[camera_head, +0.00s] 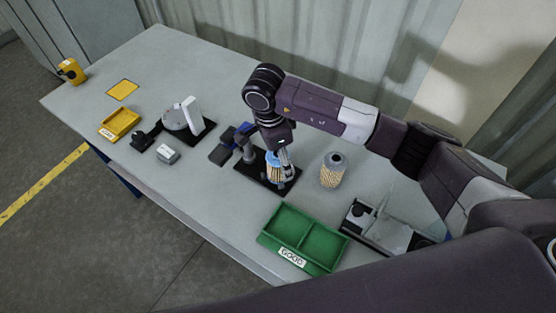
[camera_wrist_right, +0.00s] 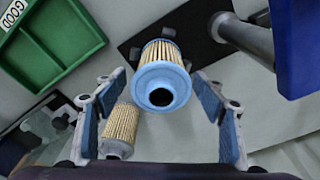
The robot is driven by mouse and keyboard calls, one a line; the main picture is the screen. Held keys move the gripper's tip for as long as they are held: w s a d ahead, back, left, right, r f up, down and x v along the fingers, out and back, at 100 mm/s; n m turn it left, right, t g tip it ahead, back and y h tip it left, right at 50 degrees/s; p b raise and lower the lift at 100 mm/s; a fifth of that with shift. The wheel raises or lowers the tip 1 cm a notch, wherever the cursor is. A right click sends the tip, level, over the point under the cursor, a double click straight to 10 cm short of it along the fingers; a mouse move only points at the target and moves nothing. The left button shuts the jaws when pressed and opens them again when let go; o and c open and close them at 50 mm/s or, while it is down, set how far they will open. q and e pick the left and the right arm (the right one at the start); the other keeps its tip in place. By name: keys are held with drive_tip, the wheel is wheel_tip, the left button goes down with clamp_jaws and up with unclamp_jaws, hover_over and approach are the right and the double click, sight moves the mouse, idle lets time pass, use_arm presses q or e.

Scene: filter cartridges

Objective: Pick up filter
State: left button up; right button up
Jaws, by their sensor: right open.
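A pleated filter with a blue end cap (camera_head: 273,168) stands on a black base plate in the middle of the table; in the right wrist view the blue-capped filter (camera_wrist_right: 161,85) lies ahead of the fingers. My right gripper (camera_head: 285,160) is right at this filter, pointing down; in the wrist view the right gripper (camera_wrist_right: 160,80) has its fingers apart on either side of it, with gaps visible. A second filter with a grey cap (camera_head: 332,170) stands on the table to the right; in the wrist view the second filter (camera_wrist_right: 121,125) is partly behind the left finger. My left gripper is not seen.
A green two-part tray marked GOOD (camera_head: 292,257) is near the front edge, empty. A grey post (camera_head: 245,148) rises beside the blue-capped filter. A black-based scale-like device (camera_head: 384,231) is at right. A yellow tray (camera_head: 119,123) and a disc fixture (camera_head: 183,118) are at left.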

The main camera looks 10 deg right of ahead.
drive_tip(key=shift+w+d+f+p, duration=0.15)
drive_tip(key=shift+f+p, duration=0.15)
drive_tip(key=shift+f, duration=1.25)
drive_tip(key=shift+c, duration=0.4)
drive_tip(key=c, duration=1.2)
drive_tip(key=shift+r, duration=0.1)
